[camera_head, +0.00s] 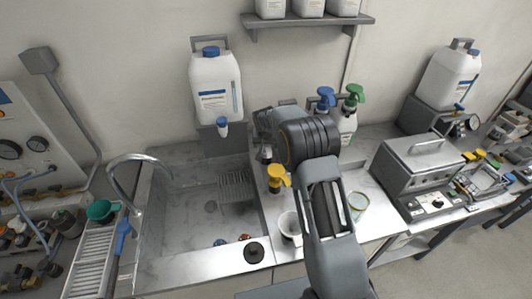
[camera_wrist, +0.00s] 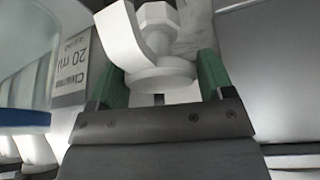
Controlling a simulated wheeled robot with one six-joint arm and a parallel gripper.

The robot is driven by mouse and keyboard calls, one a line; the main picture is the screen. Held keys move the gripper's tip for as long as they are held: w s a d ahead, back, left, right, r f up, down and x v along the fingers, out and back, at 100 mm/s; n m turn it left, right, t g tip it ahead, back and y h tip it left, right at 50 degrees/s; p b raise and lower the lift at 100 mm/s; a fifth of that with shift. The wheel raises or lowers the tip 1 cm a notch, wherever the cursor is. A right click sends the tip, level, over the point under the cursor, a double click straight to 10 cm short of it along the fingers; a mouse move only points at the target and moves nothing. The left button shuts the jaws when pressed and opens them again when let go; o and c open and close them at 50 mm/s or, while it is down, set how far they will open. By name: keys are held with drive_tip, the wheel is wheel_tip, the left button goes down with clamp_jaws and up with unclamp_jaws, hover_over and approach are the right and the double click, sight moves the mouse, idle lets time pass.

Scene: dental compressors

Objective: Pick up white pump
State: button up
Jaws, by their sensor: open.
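The white pump (camera_wrist: 160,72) shows close up in the wrist view, with a hexagonal top, a curved spout and a round collar. My gripper (camera_wrist: 158,88) is open, with one green finger on each side of the pump's collar. I cannot tell whether either finger touches it. I cannot make out the white pump there.
A labelled container (camera_wrist: 85,60) stands close at left in the wrist view. The head view shows a yellow pump (camera_head: 278,176), blue (camera_head: 326,97) and green (camera_head: 354,94) pump heads, a large white canister (camera_head: 215,85) and the sink (camera_head: 190,225).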

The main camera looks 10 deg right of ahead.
drive_tip(key=shift+x, duration=0.85)
drive_tip(key=c, duration=0.8)
